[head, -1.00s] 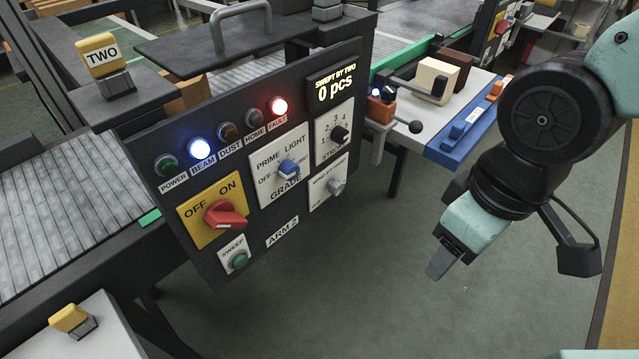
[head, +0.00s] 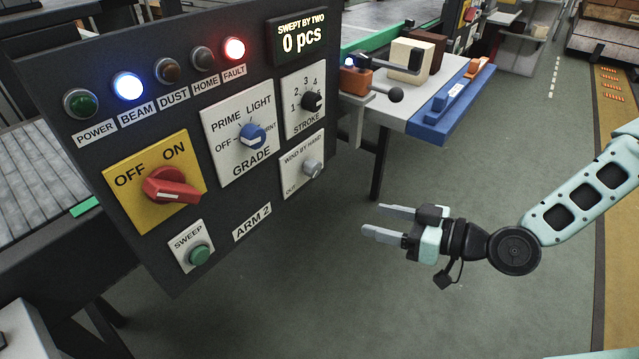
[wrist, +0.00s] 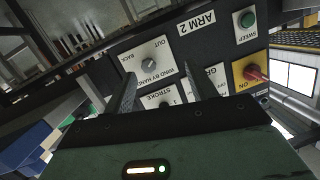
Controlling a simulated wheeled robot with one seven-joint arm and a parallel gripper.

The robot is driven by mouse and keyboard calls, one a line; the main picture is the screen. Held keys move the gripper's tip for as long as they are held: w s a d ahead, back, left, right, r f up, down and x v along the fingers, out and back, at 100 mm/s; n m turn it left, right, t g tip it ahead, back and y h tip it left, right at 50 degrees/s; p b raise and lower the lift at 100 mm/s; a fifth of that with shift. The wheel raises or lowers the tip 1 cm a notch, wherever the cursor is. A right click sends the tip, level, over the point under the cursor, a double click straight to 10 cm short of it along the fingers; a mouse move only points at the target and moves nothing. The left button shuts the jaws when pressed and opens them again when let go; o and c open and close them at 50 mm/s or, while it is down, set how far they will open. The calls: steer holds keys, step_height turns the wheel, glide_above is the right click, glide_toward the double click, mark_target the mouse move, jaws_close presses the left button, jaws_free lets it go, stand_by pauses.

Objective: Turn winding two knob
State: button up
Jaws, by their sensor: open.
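The winding knob is a small grey round knob (head: 312,168) on a white plate marked "WIND BY HAND", at the lower right of the dark ARM 2 panel (head: 255,195). In the wrist view the knob (wrist: 149,65) shows upside down on its plate, left of centre and beyond the fingertips. My gripper (head: 373,221) is open and empty. It points left toward the panel, lower than the knob and to its right in the head view, apart from the panel. Both fingers (wrist: 160,84) frame the lower part of the wrist view.
The panel also carries a red OFF/ON switch (head: 172,186), a blue GRADE knob (head: 252,136), a black STROKE knob (head: 312,101) and a green SWEEP button (head: 200,254). A white table (head: 400,112) with a blue edge stands behind, right of the panel. Floor below the gripper is clear.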

steer(key=w+d+r+m+t, duration=0.1)
steer(key=w+d+m+t, duration=0.1)
steer(key=t, duration=0.1)
steer(key=b, duration=1)
glide_toward(317, 170)
steer(key=shift+y, duration=0.3)
steer(key=x, duration=0.9)
steer(key=shift+w+a+f, duration=0.15)
steer(key=shift+f, duration=0.05)
steer(key=c, duration=1)
